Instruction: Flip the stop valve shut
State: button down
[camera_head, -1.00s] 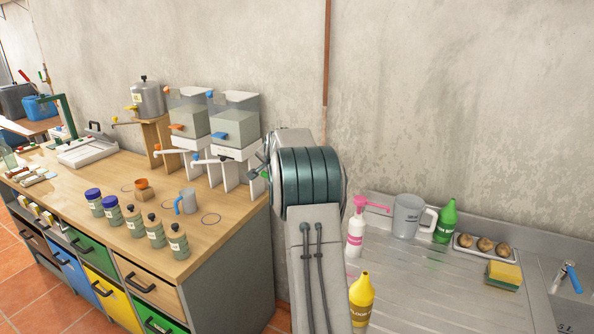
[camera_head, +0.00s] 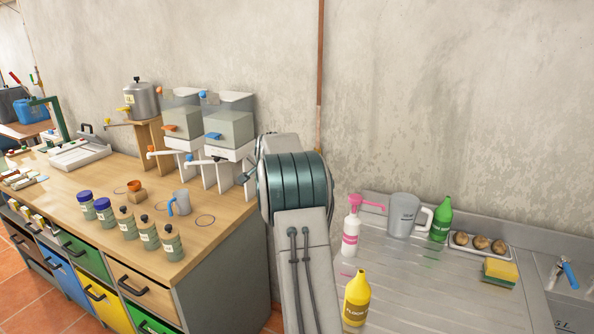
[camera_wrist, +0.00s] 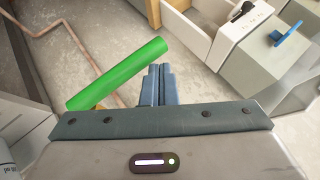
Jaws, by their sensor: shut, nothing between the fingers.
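A green lever (camera_wrist: 118,73), which looks like the stop valve's handle, slants up to the right in the wrist view. A bit of yellow (camera_wrist: 98,107) shows at its lower end; the rest of the valve is hidden behind my gripper's body. In the head view my arm hides the valve and most of the gripper.
A copper pipe (camera_wrist: 70,17) runs along the wall; its upper part (camera_head: 320,70) shows in the head view. Dispensers (camera_head: 229,130) stand on the wooden bench (camera_head: 233,207) left of my arm. A pink-topped bottle (camera_head: 351,232) and yellow bottle (camera_head: 357,300) stand close on its right.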

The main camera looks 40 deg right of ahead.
jog(key=shift+a, duration=0.1)
jog(key=r+p, duration=0.2)
jog(key=r, duration=0.1)
jog(key=r+p, duration=0.1)
jog(key=shift+w+d+r, duration=0.15)
jog(key=shift+w+d, duration=0.05)
jog(key=shift+d, duration=0.15)
jog(key=s+a+r+b, duration=0.2)
jog(key=a+r, duration=0.2)
jog(key=r, duration=0.4)
jog(key=shift+s+a, duration=0.35)
